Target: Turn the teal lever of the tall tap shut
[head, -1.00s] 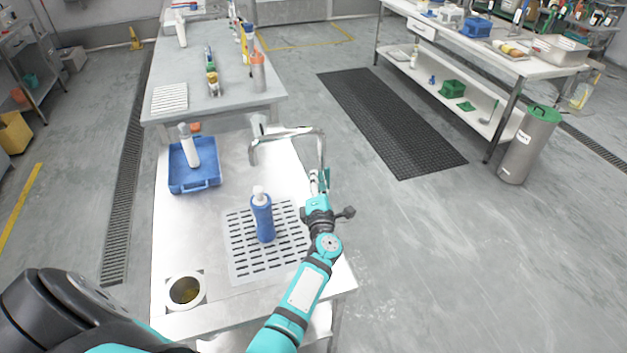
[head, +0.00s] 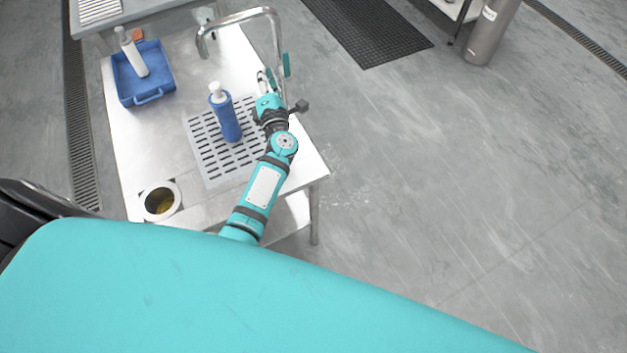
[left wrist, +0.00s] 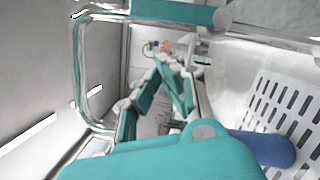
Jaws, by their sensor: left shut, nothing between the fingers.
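The tall tap (head: 276,38) is a chrome pipe with a squared-off arch at the right edge of the steel table. Its teal lever (head: 286,65) shows as a short upright bar beside the pipe. My left gripper (head: 264,80) is shut and empty, just left of and below the lever; whether it touches the lever I cannot tell. In the left wrist view, the tap's bent pipe (left wrist: 78,75) runs down the left, and a teal bar, apparently the lever (left wrist: 172,12), crosses the top. The gripper's fingers (left wrist: 163,62) show below it. My right gripper is out of view.
A blue bottle with a white cap (head: 229,120) stands on the slotted drain mat (head: 202,165), left of my arm. A blue tray (head: 160,80) holds a white bottle. A round bin opening (head: 161,201) is at the front left.

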